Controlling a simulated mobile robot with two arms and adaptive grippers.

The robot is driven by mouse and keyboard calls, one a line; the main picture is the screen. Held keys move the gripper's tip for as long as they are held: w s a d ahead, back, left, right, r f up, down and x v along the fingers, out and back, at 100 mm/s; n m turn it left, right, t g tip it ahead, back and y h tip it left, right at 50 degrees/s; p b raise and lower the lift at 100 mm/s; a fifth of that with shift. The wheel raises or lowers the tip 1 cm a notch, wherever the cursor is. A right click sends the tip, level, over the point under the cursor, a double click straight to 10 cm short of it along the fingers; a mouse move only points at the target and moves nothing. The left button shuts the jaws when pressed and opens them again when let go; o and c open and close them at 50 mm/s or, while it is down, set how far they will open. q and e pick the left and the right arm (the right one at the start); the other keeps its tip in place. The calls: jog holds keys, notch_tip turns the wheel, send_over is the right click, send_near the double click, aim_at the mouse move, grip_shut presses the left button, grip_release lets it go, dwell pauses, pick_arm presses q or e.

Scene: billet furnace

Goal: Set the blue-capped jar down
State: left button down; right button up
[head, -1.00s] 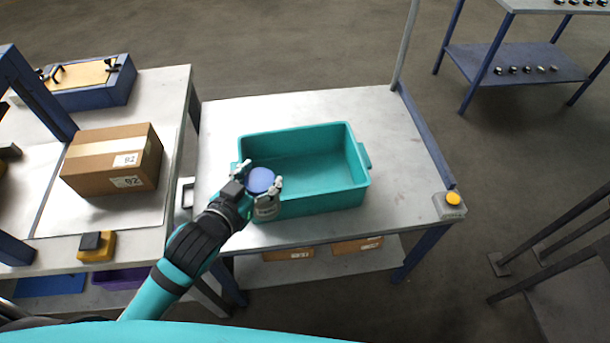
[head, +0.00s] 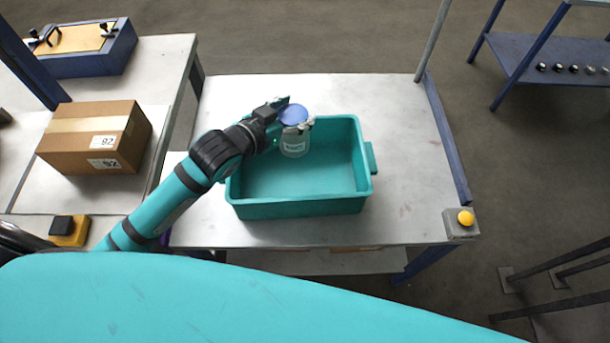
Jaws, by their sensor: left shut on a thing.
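The blue-capped jar (head: 295,144) is a clear jar with a pale label and a blue lid, seen upright from above. My left gripper (head: 297,125) is shut on it near the lid. The jar shows in front of the far part of the teal bin (head: 300,208), which stands on the grey table. I cannot tell how high the jar is above the bin's floor. My right gripper is not in view.
The bin's floor looks empty around the jar. The grey table (head: 405,170) is clear right of the bin, with a yellow button box (head: 463,220) at its corner. A cardboard box (head: 95,137) stands on the left bench. A post rises at the table's back right.

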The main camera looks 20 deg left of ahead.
pick_arm(q)
notch_tip(320, 180, down, 3)
jog(key=shift+w+d+f+b, duration=0.1)
jog(key=shift+w+b, duration=0.05)
jog(key=shift+b, duration=1)
jog(key=shift+w+f, duration=0.1)
jog(key=shift+f, duration=0.2)
notch_tip(320, 180, down, 5)
jog(key=shift+f, duration=0.1)
notch_tip(320, 180, down, 4)
jog(key=shift+f, duration=0.1)
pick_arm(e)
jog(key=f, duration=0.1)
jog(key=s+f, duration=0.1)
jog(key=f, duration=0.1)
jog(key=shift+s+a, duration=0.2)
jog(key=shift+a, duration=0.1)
pick_arm(q)
jog(key=shift+f, duration=0.5)
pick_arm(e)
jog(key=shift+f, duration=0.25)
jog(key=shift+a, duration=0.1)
